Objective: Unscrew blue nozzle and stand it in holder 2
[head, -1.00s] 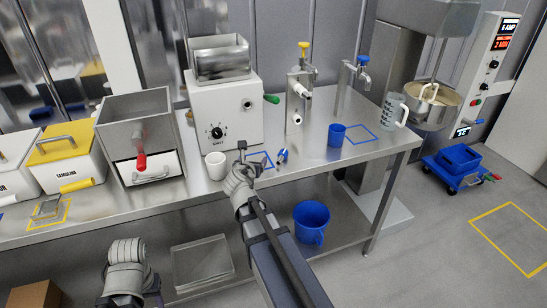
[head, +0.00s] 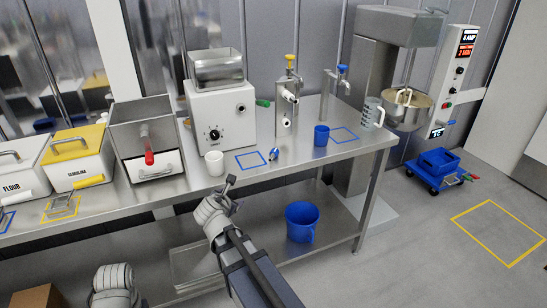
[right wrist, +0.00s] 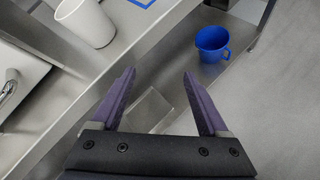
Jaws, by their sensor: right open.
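A small blue and white piece (head: 274,154), perhaps the blue nozzle, lies on the steel bench just right of a blue-outlined square (head: 252,160). It is too small to make out its shape. A post with a yellow-topped tap (head: 289,100) and one with a blue-topped tap (head: 342,82) stand behind it. No label tells me which thing is holder 2. My right gripper (head: 222,181) is open and empty, in front of the bench edge and below the white mug. The right wrist view shows its two spread fingers (right wrist: 159,77) with nothing between them.
A white mug (head: 214,162) stands near the bench's front edge, before the white machine (head: 222,116). A blue cup (head: 321,136) and a measuring jug (head: 371,113) stand to the right. A blue bucket (head: 301,222) sits on the lower shelf.

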